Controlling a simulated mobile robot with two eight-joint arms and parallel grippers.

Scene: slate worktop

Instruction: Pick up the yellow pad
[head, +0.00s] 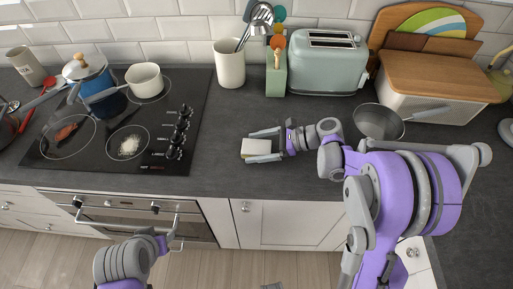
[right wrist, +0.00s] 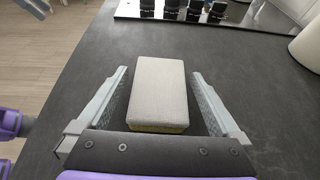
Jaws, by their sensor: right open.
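The yellow pad (head: 255,147) is a small block with a pale grey top and a thin yellow layer beneath. It lies flat on the dark worktop near its front edge. My right gripper (head: 264,145) is open, with one finger on each side of the pad. In the right wrist view the pad (right wrist: 158,88) sits between the two fingers (right wrist: 160,100), with a visible gap on both sides. My left gripper (head: 175,233) is low in front of the oven, away from the pad; its jaw state is unclear.
A utensil holder (head: 230,64), toaster (head: 317,62) and bread box (head: 436,88) stand along the back. The worktop around the pad is clear.

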